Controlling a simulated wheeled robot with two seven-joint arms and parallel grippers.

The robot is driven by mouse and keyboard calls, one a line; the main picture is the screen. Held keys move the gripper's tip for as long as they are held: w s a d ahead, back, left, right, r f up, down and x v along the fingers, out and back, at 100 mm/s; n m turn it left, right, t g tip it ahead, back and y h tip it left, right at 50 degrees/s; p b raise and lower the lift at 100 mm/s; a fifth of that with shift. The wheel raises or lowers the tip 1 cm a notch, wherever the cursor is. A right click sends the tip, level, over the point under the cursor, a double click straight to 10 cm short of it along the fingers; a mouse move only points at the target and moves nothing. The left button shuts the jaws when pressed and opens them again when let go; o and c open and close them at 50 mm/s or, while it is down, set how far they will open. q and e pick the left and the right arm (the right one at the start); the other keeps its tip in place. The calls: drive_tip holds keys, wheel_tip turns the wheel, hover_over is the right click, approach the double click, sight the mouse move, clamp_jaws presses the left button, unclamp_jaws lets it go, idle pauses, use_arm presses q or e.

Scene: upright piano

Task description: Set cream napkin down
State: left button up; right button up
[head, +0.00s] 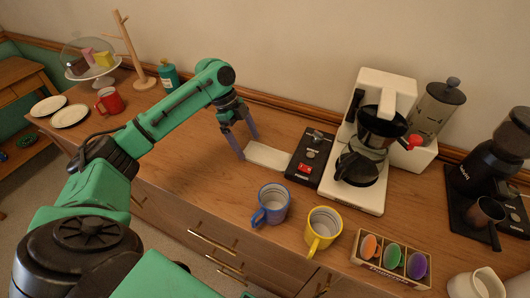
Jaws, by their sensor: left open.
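The cream napkin (269,156) is a flat, pale rectangle lying on the wooden counter, just left of a black box with a red switch. My left gripper (248,147) is open at the napkin's left end, its two dark fingers spread and pointing down. One fingertip is close to the napkin's near left corner, the other by its far left side. I cannot tell whether either finger touches it. My right gripper is out of view.
The black box (309,158) and the white coffee machine (356,194) stand right of the napkin. A blue mug (271,205) and a yellow mug (323,230) stand in front. The counter (190,165) left of the napkin is clear.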

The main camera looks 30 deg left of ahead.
use_arm(q)
drive_tip(key=shift+d+f, duration=0.35)
drive_tip(key=shift+d, duration=0.15)
drive_tip(key=shift+f, duration=0.1)
drive_tip(key=c, duration=1)
drive_tip(key=shift+c, duration=0.8)
wheel_tip(320, 180, up, 20)
drive_tip(key=p, duration=0.1)
drive_tip(key=shift+p, duration=0.35)
